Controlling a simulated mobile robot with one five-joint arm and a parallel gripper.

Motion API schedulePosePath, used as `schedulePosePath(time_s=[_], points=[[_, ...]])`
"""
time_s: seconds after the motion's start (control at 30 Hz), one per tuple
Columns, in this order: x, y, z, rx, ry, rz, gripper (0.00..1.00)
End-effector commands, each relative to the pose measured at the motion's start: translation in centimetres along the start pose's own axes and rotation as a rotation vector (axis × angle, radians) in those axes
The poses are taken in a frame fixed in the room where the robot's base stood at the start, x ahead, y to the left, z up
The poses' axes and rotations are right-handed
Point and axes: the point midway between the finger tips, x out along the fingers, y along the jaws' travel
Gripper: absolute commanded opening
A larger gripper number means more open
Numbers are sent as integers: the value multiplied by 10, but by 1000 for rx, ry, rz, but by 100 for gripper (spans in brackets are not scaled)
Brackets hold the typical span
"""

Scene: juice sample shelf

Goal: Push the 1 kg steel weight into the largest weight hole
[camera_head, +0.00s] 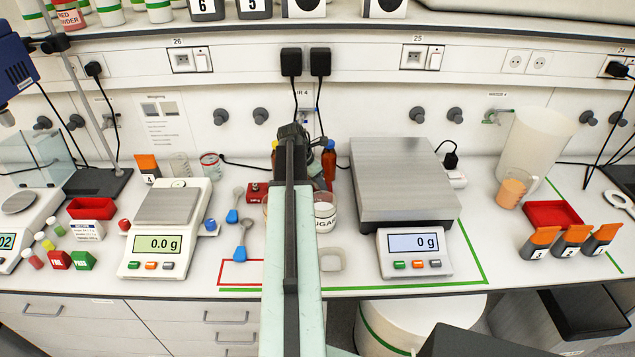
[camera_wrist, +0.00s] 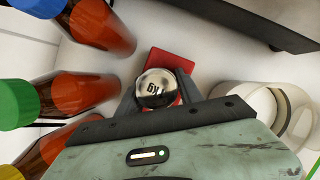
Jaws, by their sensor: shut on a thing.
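The steel weight (camera_wrist: 155,87) is a shiny round piece marked with "kg" in the wrist view. My gripper (camera_wrist: 158,97) is shut on it, with a dark finger on each side. A red block (camera_wrist: 168,62) lies beyond and partly under the weight in this view. I cannot tell whether the weight touches it, and its holes are hidden. In the head view a red block (camera_head: 257,193) shows just left of my arm, partly covered by it. The weight and my fingertips are hidden behind my arm there.
Brown bottles (camera_wrist: 100,28) with coloured caps stand close on the left in the wrist view. A sugar jar (camera_head: 325,214) is right of my arm. A large scale (camera_head: 412,258) stands further right, and a small scale (camera_head: 160,245) left.

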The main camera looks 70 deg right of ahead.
Motion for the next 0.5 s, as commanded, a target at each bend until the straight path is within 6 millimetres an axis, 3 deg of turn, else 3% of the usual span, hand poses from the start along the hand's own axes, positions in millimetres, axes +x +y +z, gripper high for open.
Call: schedulePosePath(time_s=[0.13, 0.17, 0.23, 0.5], points=[[0, -1, -1, 0, 3, -2, 0], [0, -1, -1, 0, 3, -2, 51], [0, -1, -1, 0, 3, -3, 68], [1, 0, -1, 0, 5, -1, 68]])
